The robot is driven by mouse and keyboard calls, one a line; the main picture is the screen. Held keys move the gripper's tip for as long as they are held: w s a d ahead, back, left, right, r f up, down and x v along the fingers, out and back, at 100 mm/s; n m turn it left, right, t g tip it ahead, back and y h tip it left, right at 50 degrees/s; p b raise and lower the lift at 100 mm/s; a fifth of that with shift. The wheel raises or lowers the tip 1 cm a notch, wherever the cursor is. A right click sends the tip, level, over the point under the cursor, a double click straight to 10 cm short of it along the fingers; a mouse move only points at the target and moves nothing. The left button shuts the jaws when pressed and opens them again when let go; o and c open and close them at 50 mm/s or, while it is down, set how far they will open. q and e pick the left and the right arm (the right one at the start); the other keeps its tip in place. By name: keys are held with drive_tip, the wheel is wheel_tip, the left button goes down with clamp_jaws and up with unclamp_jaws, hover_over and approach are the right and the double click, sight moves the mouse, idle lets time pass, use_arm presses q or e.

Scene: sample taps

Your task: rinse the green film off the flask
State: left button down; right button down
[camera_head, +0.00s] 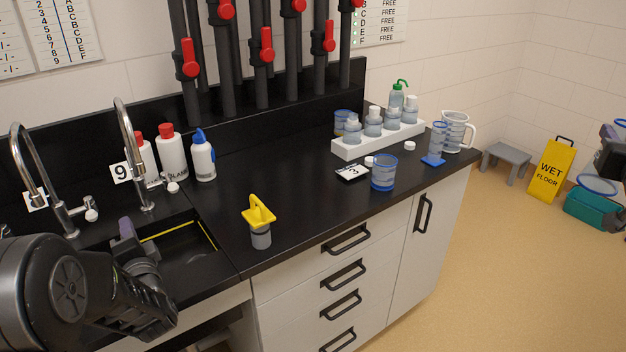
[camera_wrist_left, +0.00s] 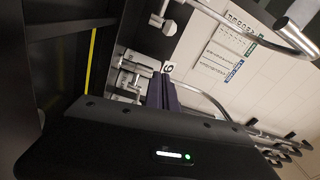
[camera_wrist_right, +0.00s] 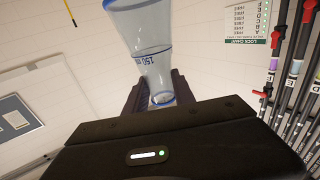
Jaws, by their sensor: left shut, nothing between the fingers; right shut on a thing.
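The flask (camera_wrist_right: 153,70) is a clear vessel with blue rings and a 150 ml mark in the right wrist view. My right gripper (camera_wrist_right: 158,98) is shut on it. I see no clear green film on it from this side. In the head view, my right arm only shows in part at the right edge, beside a blue ring. My left gripper (camera_head: 124,230) is shut and empty, with purple finger pads, at the sink (camera_head: 205,262). The left wrist view also shows its closed fingers (camera_wrist_left: 163,92). Two curved taps stand behind the sink; the right one (camera_head: 130,150) is by a number 9 tag.
White bottles (camera_head: 172,152) stand right of the taps. A yellow-topped grey container (camera_head: 260,238) stands near the counter's front edge. A blue-rimmed beaker (camera_head: 384,172), a white rack (camera_head: 348,150) and a jug (camera_head: 453,130) are farther right. A wet-floor sign (camera_head: 552,170) stands on the floor.

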sight(90, 208)
use_arm(q)
drive_tip(key=w+a+p, duration=0.1)
drive_tip(key=w+a, duration=0.4)
drive_tip(key=a, duration=0.3)
idle(0.5)
